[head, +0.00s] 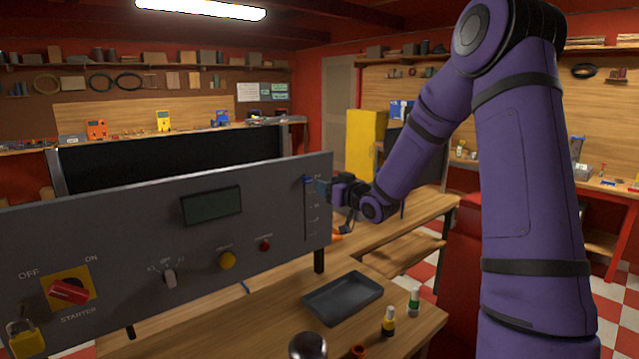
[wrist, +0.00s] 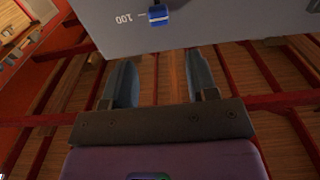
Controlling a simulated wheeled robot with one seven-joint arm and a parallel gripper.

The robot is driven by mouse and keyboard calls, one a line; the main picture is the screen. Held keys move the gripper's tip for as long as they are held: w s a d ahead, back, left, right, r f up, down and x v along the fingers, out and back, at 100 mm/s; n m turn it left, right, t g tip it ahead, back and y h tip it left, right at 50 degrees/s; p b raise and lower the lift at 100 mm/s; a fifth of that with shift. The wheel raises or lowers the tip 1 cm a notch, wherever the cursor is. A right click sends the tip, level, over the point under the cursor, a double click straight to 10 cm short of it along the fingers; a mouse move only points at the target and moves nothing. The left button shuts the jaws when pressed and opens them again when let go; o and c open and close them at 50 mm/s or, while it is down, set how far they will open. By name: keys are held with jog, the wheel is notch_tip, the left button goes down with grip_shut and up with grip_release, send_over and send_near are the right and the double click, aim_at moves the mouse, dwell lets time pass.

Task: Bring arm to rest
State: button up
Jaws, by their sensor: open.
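My gripper (wrist: 161,78) is open, with nothing between its two fingers in the wrist view. In the head view my gripper (head: 322,188) is at the right end of a grey control panel (head: 140,225), close to a blue slider knob (head: 307,180) at the top of its scale. In the wrist view the blue knob (wrist: 158,16) sits beside the 100 mark, beyond the fingertips and apart from them. My purple arm reaches in from the right, bent at a high elbow.
The panel also bears a red starter switch (head: 68,291), a yellow padlock (head: 25,338), a selector knob (head: 169,277) and a display (head: 211,206). A dark tray (head: 343,299) and small bottles (head: 389,321) stand on the wooden bench. Open air lies above the panel.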

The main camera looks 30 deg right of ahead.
jog(key=shift+s+d, duration=0.15)
jog(key=shift+s, duration=0.6)
jog(key=s+a+r+m+g+h, duration=0.1)
jog(key=s+a+r+g+h, duration=0.25)
jog(key=s, duration=0.45)
jog(key=s+a+r+g+h, duration=0.2)
jog(key=s+a+r+g, duration=0.15)
jog(key=s, duration=0.45)
jog(key=s+a+g+y, duration=0.1)
jog(key=s+a+g, duration=0.1)
jog(key=s, duration=1)
jog(key=s+a+m+g+y, duration=0.1)
jog(key=s+a+g, duration=0.2)
jog(key=s, duration=0.9)
jog(key=shift+a+r, duration=0.25)
jog(key=shift+a, duration=0.25)
